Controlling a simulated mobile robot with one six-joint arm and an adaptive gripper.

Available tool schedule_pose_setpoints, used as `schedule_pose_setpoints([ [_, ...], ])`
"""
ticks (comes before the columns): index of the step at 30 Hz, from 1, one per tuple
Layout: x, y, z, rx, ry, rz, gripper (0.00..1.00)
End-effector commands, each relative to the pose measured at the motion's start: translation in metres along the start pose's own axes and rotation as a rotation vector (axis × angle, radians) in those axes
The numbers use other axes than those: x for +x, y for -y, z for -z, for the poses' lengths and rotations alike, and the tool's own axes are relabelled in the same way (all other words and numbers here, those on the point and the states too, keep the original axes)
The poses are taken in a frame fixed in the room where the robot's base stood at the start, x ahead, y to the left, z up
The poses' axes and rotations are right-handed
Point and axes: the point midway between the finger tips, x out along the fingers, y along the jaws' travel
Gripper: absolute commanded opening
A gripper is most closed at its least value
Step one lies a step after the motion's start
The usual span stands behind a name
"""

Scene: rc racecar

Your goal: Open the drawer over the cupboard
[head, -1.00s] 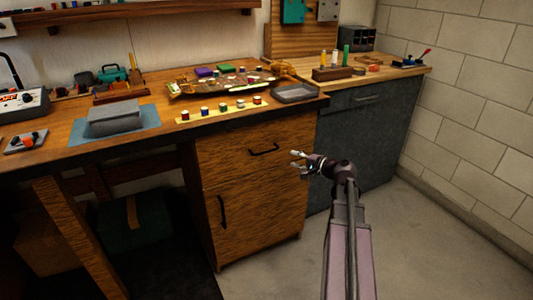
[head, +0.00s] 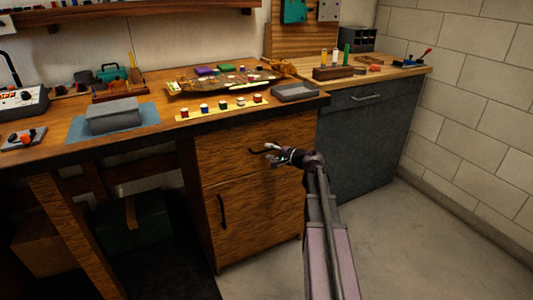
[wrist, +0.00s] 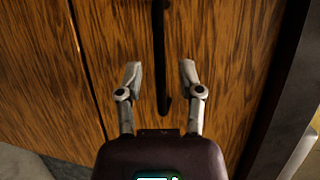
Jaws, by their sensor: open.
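The wooden drawer (head: 225,143) sits above the cupboard door (head: 258,215), and its front looks flush. Its black bar handle (head: 256,151) is partly hidden by my gripper (head: 271,155), which is at the handle's right part. In the wrist view, the drawer front (wrist: 225,60) fills most of the picture. The dark handle (wrist: 159,45) runs down it and passes between the two fingertips of my gripper (wrist: 160,75). The fingers are open, one on each side of the handle, with a gap to both. I cannot tell how deep the fingertips reach around it.
The cupboard door has its own vertical handle (head: 222,211). A grey cabinet (head: 352,140) stands to the right. The worktop (head: 170,127) overhangs the drawer and carries small paint pots and a grey tray (head: 295,92). The concrete floor (head: 410,245) at right is clear.

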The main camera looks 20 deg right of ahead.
Motion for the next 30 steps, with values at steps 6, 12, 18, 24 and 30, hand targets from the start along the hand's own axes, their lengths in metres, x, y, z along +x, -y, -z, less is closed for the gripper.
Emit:
schedule_pose_setpoints([
  [6, 0.016, 0.0, 0.0, 0.0, 0.0, 0.0, 0.48],
  [12, 0.017, 0.0, 0.0, 0.0, -0.001, 0.0, 0.48],
  [18, 0.017, 0.0, 0.0, 0.0, 0.0, 0.0, 0.36],
  [24, 0.017, 0.0, 0.0, 0.0, 0.0, 0.0, 0.0],
  [30, 0.017, 0.0, 0.0, 0.0, 0.0, 0.0, 0.0],
])
